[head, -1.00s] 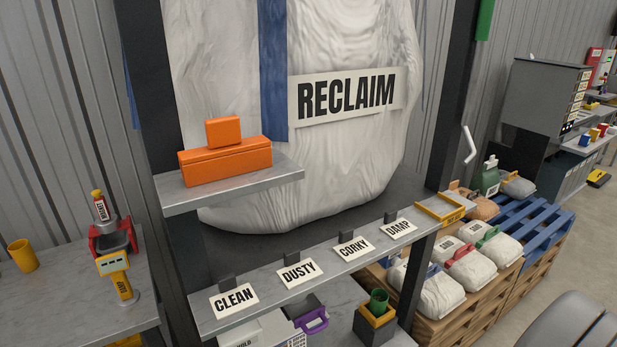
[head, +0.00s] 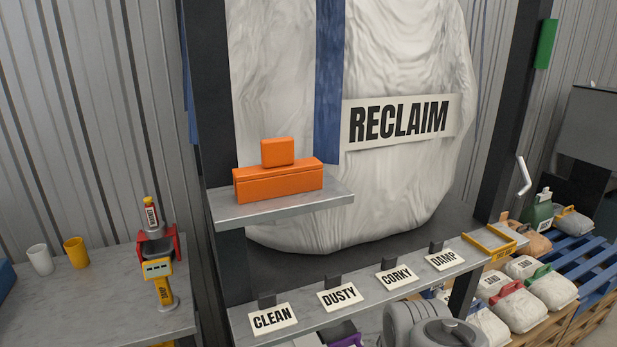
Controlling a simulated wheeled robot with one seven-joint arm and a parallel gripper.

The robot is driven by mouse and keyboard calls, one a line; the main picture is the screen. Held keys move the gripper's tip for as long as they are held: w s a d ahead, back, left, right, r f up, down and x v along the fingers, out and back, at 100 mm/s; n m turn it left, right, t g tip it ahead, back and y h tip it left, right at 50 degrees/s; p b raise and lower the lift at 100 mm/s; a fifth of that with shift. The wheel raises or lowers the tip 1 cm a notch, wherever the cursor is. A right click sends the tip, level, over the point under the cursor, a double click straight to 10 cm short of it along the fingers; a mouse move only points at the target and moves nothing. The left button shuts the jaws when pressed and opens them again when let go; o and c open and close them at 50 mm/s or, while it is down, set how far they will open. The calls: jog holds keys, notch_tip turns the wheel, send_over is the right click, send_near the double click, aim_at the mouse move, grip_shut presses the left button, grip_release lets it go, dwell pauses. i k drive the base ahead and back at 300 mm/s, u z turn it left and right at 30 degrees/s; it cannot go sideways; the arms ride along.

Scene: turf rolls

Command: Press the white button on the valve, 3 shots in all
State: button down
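I cannot make out a valve or a white button in this view. A large white bag (head: 400,190) marked RECLAIM hangs in a dark frame, and its lower end shows above the shelf. A white bent handle (head: 523,176) is by the right post; what it belongs to is unclear. My gripper is out of view. A grey rounded link of my own arm shows at the bottom, right of centre.
An orange box (head: 280,183) sits on a small shelf (head: 335,196). A lower shelf carries CLEAN (head: 272,319), DUSTY, CORKY and DAMP signs. A red and yellow device (head: 157,255) and cups (head: 76,252) stand on the left bench. Filled sacks (head: 552,290) lie on pallets at right.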

aim_at(438, 293)
jog(key=u, duration=0.05)
jog(key=k, duration=0.5)
jog(key=z, duration=1.8)
jog(key=i, duration=1.05)
jog(key=u, duration=1.8)
